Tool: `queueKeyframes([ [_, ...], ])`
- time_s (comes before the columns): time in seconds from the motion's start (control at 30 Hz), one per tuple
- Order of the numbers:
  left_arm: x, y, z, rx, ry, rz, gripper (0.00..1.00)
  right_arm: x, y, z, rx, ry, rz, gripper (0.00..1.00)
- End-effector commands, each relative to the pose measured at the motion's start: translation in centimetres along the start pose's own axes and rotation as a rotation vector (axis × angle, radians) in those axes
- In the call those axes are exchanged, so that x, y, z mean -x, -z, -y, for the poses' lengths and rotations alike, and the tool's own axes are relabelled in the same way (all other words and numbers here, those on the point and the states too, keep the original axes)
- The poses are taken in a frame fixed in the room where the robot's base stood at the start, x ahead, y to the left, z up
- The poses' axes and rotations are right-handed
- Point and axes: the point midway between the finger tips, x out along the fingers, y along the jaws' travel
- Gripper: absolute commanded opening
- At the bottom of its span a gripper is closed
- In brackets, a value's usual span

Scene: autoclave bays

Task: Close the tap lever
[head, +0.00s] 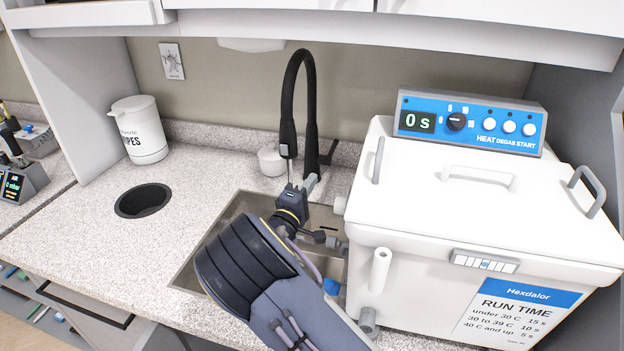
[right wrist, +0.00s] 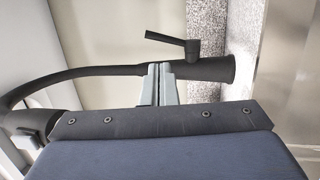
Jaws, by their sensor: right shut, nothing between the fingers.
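The black tap (head: 301,85) arches over the sink, its spout hanging at the left. Its lever (head: 329,150) sticks out to the right near the tap's base. In the right wrist view the lever (right wrist: 172,41) stands out from the side of the tap body (right wrist: 205,70), with its handle angled away. My right gripper (head: 311,184) is shut and empty, its grey fingertips (right wrist: 161,82) close to the tap body and clear of the lever. I cannot tell whether they touch the body. A thin pale line shows below the spout; I cannot tell whether it is water. My left gripper is out of view.
The sink (head: 215,250) is partly hidden by my right arm. A white bath unit with a blue panel (head: 470,123) stands close on the right. A white wipes tub (head: 139,130) and a round black hole (head: 143,201) are on the left counter. A cabinet hangs above.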

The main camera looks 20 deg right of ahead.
Motion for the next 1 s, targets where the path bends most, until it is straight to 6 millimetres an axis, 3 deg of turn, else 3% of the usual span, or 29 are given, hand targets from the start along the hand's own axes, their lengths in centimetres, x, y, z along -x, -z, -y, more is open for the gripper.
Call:
queueKeyframes([
  [0.3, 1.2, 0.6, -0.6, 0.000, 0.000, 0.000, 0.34, -7.0, -0.1, -0.1, 0.000, 0.001, 0.002, 0.00],
  [0.5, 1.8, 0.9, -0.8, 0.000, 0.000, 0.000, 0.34, -9.9, 0.0, -0.1, 0.000, 0.001, 0.000, 0.00],
  [0.7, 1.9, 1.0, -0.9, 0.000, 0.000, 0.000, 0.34, -10.9, 0.0, 0.0, 0.000, 0.001, -0.001, 0.00],
  [1.0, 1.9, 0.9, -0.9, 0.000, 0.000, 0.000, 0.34, -10.9, 0.0, 0.1, -0.001, 0.002, -0.001, 0.00],
])
